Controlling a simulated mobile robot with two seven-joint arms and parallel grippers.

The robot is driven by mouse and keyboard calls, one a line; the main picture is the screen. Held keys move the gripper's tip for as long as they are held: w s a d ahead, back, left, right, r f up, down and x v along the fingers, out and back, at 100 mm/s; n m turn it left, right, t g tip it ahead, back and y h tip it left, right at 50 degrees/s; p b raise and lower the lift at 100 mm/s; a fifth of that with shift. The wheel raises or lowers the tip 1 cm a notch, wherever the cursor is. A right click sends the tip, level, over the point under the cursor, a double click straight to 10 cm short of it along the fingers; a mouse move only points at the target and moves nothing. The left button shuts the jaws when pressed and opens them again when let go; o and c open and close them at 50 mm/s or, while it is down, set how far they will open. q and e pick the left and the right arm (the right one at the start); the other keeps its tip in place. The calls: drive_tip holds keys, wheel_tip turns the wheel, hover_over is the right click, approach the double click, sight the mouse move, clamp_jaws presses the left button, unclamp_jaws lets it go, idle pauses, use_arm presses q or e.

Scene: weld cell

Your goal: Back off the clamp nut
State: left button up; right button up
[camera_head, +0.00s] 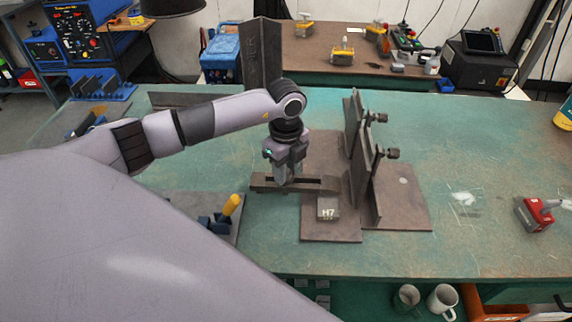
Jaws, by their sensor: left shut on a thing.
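My left gripper (286,178) points straight down over a dark flat clamp bar (312,184) on the green table. Its jaws are shut on the clamp nut at the bar's left part; the fingers hide the nut itself. The bar's right end reaches over a brown steel base plate (331,228), close to a block marked M7 (328,208). My right gripper is not in view.
Upright steel plates with two side knobs (384,153) stand just right of the bar. A tall angle piece (262,52) stands behind my arm. A yellow-handled tool (231,206) lies left, a red tool (534,214) far right. The green table (460,252) is clear at front right.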

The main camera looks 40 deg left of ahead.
use_arm(q)
drive_tip(key=n+p, duration=0.1)
drive_tip(key=n, duration=0.4)
drive_tip(key=shift+r+p, duration=0.1)
drive_tip(key=shift+p, duration=0.2)
idle(0.4)
drive_tip(key=o, duration=1.1)
drive_tip(key=shift+c, duration=0.2)
wheel_tip(320, 180, up, 7)
drive_tip(key=shift+r+b, duration=0.1)
drive_tip(key=shift+b, duration=0.3)
